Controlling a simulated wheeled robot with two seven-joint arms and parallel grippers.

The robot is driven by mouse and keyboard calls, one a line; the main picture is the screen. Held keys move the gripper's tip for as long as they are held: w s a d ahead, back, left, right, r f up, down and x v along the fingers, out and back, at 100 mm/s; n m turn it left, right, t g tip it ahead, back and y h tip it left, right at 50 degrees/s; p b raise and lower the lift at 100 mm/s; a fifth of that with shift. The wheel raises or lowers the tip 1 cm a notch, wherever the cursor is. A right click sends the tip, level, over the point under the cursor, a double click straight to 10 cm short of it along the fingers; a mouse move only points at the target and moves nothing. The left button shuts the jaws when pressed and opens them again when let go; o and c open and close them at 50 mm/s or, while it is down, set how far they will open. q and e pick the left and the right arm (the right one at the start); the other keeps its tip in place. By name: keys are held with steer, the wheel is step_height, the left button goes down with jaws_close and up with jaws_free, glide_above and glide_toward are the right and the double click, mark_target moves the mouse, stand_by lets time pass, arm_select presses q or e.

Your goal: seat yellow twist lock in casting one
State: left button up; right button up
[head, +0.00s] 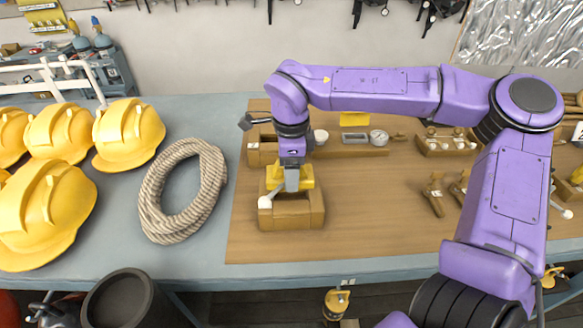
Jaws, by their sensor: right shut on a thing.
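My right gripper (292,182) points down and is shut on the yellow twist lock (273,176). The yellow twist lock is over a brown block-shaped casting (300,213) on the wooden mat. The lower part of the lock is hidden, and I cannot tell whether it is inside the casting or just above it. A white ball-ended handle (265,203) shows at the casting's left front. No label tells which casting is casting one. My left gripper is not in view.
A coiled rope (155,205) and yellow helmets (128,130) lie to the left. Behind the gripper are a brown block (262,150), a round gauge (378,137) and a yellow piece (354,119). Another brown fixture (440,147) stands right.

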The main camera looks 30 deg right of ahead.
steer(key=shift+r, duration=0.1)
steer(key=shift+p, duration=0.35)
stand_by(0.6)
steer(key=shift+p, duration=0.4)
steer(key=shift+f+b, duration=0.95)
steer(key=shift+f, duration=1.15)
steer(key=o, duration=1.6)
steer(key=shift+s, duration=0.1)
